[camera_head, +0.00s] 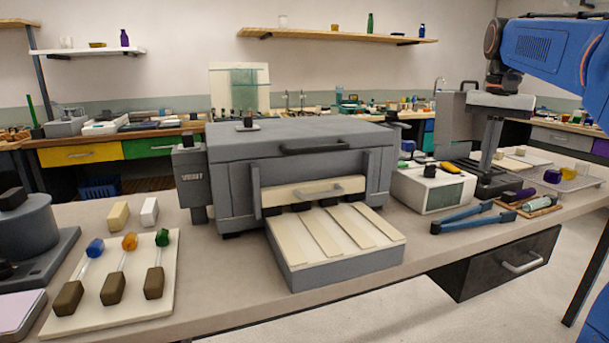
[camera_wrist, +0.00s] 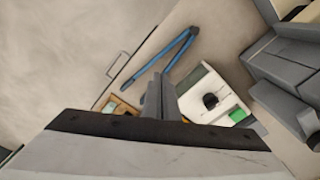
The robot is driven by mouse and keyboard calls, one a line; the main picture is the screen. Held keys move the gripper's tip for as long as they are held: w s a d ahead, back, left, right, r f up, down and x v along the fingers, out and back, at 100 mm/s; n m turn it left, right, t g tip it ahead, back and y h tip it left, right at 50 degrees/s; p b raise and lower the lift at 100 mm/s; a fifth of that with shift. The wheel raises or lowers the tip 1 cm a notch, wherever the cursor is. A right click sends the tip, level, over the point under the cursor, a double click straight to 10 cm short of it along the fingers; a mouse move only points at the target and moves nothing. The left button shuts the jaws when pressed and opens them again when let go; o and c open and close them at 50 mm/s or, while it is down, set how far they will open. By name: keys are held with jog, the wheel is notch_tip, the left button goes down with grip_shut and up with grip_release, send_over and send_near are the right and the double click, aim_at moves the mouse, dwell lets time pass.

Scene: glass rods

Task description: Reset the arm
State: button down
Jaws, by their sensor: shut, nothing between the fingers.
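My blue arm (camera_head: 555,50) reaches in from the upper right of the head view. My gripper (camera_head: 489,165) hangs from it, pointing down over the right part of the bench. In the wrist view its fingers (camera_wrist: 158,92) are together, with nothing seen between them. Three glass rods lie on a cream board (camera_head: 168,283) at the left, far from my gripper. They have a blue end (camera_head: 95,247), an orange end (camera_head: 129,241) and a green end (camera_head: 162,238), each with a brown block at the near end.
A grey furnace (camera_head: 300,150) with its slatted front tray (camera_head: 340,262) fills the bench's middle. Blue tongs (camera_head: 470,218) lie right of it, also in the wrist view (camera_wrist: 165,60). A white box (camera_head: 432,190) stands behind them. A small wooden tray (camera_head: 530,205) holds bottles.

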jog(key=s+a+f+n+t, duration=0.1)
jog(key=s+a+f, duration=0.3)
jog(key=s+f, duration=0.5)
jog(key=s+a+f+n+t, duration=0.2)
jog(key=s+a+f, duration=0.3)
jog(key=s+f, duration=0.4)
jog(key=s+a+f+n+t, duration=0.1)
jog(key=s+a+f+n, duration=0.3)
jog(key=s+f, duration=0.5)
jog(key=shift+s+a+f, duration=0.25)
jog(key=shift+s+f, duration=0.1)
jog(key=shift+f, duration=0.3)
